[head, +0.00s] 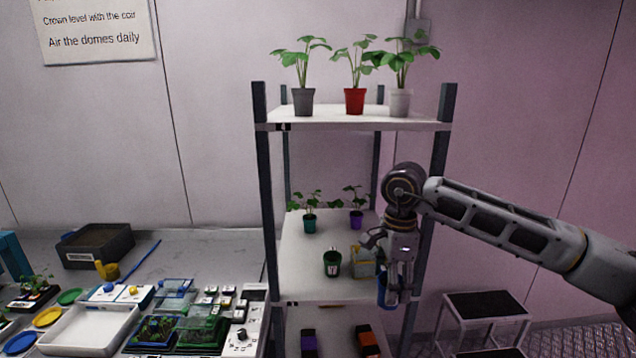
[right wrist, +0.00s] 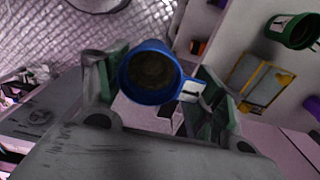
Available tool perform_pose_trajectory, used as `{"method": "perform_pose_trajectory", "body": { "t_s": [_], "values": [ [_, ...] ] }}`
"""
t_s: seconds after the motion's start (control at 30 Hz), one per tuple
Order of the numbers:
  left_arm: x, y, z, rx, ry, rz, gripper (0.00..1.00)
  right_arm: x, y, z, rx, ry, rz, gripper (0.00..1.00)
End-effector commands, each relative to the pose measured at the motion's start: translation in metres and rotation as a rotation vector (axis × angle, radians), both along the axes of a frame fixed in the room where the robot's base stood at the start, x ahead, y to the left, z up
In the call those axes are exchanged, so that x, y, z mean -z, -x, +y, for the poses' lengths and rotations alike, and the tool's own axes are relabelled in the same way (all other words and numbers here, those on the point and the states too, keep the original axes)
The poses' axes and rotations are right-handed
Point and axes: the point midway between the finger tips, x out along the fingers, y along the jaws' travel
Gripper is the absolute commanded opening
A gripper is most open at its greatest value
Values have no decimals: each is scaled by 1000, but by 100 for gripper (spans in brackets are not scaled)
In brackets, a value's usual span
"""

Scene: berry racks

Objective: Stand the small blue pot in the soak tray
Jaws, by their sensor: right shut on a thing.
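The small blue pot (head: 384,292) hangs in my right gripper (head: 391,283), at the front right of the rack's middle shelf. In the right wrist view the blue pot (right wrist: 147,78) is between the two fingers of the gripper (right wrist: 157,85). Its round rim faces the camera, dark material fills it, and a white tag is on its side. The gripper is shut on it. A white shallow tray (head: 88,329), which looks like the soak tray, lies empty on the bench at lower left, far from the gripper. My left gripper is not in view.
A green pot (head: 332,264) and a yellow-edged box (head: 362,262) stand on the middle shelf (head: 300,283), beside my gripper. Potted plants stand behind them and on the top shelf (head: 340,124). Green-based trays (head: 200,331) and a white control panel (head: 250,325) lie right of the tray.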

Motion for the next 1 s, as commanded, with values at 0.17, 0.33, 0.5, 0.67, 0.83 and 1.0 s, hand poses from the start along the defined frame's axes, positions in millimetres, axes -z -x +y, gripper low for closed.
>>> {"method": "perform_pose_trajectory", "body": {
  "t_s": [0.17, 0.33, 0.5, 0.67, 0.83, 1.0],
  "values": [
    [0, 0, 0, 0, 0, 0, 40, 0, 0, 0, 0, 0, 0, 46],
    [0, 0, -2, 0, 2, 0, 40, 0, 0, 0, -34, 0, 0, 46],
    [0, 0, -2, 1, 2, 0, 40, 0, 0, 0, -76, 0, 0, 46],
    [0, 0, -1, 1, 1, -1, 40, 0, 0, 1, -129, 0, 0, 46],
    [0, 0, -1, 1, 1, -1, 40, 0, -1, 1, -208, 0, 0, 46],
    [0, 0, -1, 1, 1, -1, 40, 0, -2, 3, -328, 0, -1, 46]
  ]
}}
